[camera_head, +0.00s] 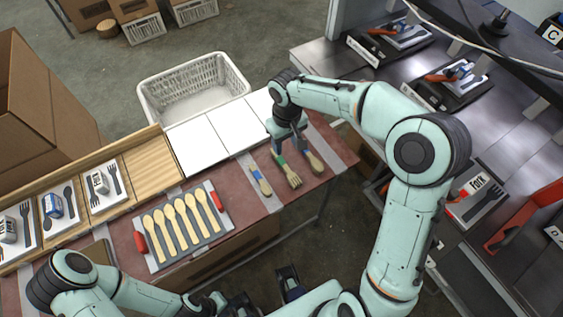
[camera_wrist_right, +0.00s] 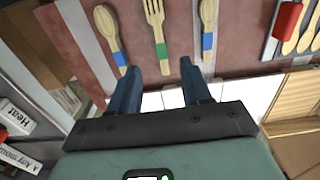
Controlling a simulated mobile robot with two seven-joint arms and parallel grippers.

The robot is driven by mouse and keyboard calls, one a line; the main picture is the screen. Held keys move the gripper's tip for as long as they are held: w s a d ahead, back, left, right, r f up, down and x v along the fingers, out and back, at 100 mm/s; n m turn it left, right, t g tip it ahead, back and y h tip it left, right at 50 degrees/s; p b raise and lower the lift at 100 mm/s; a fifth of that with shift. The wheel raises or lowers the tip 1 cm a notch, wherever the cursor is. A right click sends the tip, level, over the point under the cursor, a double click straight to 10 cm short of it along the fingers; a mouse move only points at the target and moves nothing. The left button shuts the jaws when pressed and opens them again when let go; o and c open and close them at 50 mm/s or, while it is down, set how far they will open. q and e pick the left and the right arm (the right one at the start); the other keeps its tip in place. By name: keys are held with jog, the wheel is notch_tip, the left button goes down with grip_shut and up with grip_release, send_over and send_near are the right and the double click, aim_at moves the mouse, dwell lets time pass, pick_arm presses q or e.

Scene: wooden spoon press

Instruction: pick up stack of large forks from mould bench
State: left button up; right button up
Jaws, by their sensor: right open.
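The stack of wooden forks (camera_head: 291,177), with a green band, lies on the reddish bench (camera_head: 255,205) between two wooden spoons with blue bands, the left one (camera_head: 261,181) and the right one (camera_head: 314,162). My right gripper (camera_head: 289,148) is open at the handle end of the forks. In the right wrist view, the forks (camera_wrist_right: 157,28) lie ahead of and between the open fingertips (camera_wrist_right: 160,78), apparently untouched. How many forks are stacked cannot be told. My left gripper (camera_head: 266,292) is empty at the bottom edge, its dark fingers apart, away from the bench.
A red-handled mould (camera_head: 213,241) with several wooden spoons lies left on the bench. White panels (camera_head: 195,147) and a white basket (camera_head: 192,84) stand behind. A wooden rack (camera_head: 150,165) with cutlery cards is at left. A grey table (camera_head: 345,58) with labelled stations is at right.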

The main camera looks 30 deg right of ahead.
send_over(287, 168)
jog(key=f, duration=0.7)
jog(key=shift+w+a+f+b, duration=0.1)
jog(key=shift+a+b, duration=0.1)
jog(key=shift+b, duration=0.1)
notch_tip(287, 168, down, 6)
jog(key=shift+d+r, duration=0.15)
grip_shut()
